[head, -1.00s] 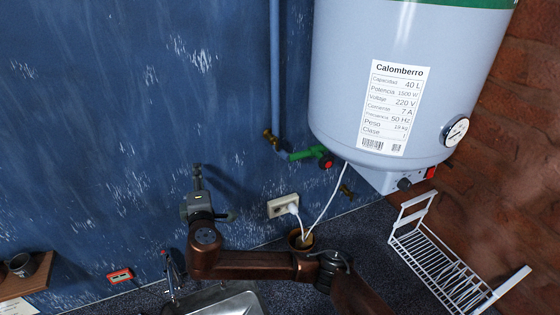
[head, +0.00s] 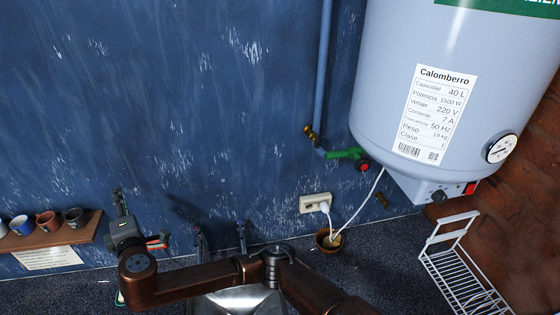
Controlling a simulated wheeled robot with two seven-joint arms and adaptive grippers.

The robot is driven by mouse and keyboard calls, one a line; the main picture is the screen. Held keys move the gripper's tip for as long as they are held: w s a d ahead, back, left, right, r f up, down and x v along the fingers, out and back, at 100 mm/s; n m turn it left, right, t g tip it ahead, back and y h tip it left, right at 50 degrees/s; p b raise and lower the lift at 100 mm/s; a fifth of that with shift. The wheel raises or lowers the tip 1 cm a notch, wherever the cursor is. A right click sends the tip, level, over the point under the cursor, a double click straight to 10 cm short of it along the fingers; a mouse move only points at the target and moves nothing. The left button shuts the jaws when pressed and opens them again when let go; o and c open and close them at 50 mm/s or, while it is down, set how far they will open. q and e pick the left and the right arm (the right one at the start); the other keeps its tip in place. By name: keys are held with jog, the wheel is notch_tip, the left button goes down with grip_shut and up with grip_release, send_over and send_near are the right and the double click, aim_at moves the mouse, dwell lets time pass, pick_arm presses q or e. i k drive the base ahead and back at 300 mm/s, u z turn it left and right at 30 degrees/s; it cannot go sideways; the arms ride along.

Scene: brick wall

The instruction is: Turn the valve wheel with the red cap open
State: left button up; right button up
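The valve wheel with the red cap (head: 363,166) sits at the right end of a short green pipe (head: 343,153), just below the left underside of the white heater (head: 430,70). The wheel is dark and small, and how far it is turned cannot be made out. My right gripper (head: 118,198) is at the left in front of the blue wall, fingers pointing up. It is well left of the wheel and touches nothing that I can see. Its fingers look narrow from this angle, so their opening is unclear. My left gripper is not in view.
A white outlet (head: 314,203) with a plugged cable is below the valve, above a brown pot (head: 324,243). A white dish rack (head: 455,265) stands at right. A cup shelf (head: 50,238) is at left. A sink (head: 238,300) lies below my arm.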

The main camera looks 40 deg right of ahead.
aim_at(363, 163)
jog(key=k, duration=0.85)
jog(key=z, duration=1.4)
jog(key=i, duration=0.5)
jog(key=z, duration=0.05)
